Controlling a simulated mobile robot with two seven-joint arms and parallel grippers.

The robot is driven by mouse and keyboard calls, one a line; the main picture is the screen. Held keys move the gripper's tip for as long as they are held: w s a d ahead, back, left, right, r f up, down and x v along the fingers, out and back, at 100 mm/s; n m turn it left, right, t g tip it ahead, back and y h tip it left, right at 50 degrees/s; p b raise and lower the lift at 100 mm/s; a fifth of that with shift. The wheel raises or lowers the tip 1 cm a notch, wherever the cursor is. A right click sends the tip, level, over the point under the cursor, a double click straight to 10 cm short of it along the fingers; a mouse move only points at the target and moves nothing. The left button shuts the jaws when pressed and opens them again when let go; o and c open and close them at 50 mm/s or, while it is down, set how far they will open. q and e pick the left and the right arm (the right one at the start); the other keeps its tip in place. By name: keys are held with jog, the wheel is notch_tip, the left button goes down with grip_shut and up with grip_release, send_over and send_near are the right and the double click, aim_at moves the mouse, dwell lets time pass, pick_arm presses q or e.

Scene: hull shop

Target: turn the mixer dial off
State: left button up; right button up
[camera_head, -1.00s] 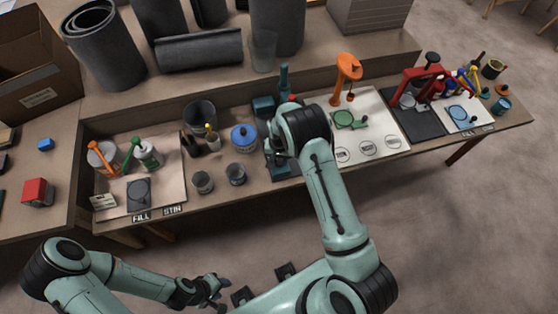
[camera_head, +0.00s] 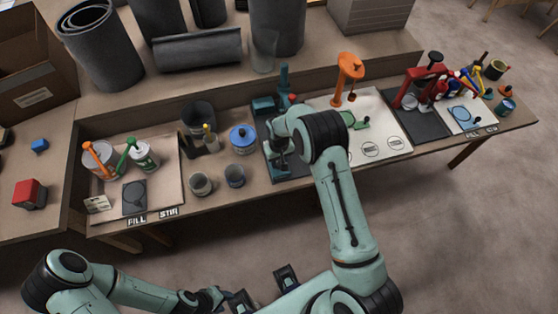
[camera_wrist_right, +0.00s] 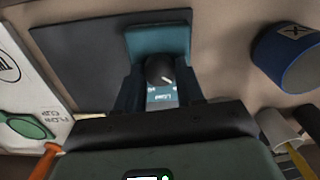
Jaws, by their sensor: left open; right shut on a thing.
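The teal mixer (camera_head: 264,106) stands on a dark mat at the middle of the bench, partly hidden by my right arm. In the right wrist view its teal base (camera_wrist_right: 158,38) carries a round black dial (camera_wrist_right: 159,70) with a white pointer mark and a pale label below it. My right gripper (camera_wrist_right: 161,85) is shut on the dial, one finger on each side. In the head view the right gripper (camera_head: 278,160) is over the front of the mixer, and the dial is hidden. My left gripper (camera_head: 263,291) is open and empty, in front of the bench and away from it.
A blue-lidded tin (camera_head: 243,140) and two cups (camera_head: 200,184) stand left of the mixer. A white board (camera_head: 385,132) with an orange stand (camera_head: 347,75) lies to the right. Cans on a tray (camera_head: 160,180) are further left. The floor in front is clear.

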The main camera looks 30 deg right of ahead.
aim_at(279, 162)
jog(key=o, duration=1)
jog(key=shift+o, duration=0.2)
notch_tip(279, 162, up, 14)
jog(key=shift+f, duration=0.25)
jog(key=shift+f, duration=0.15)
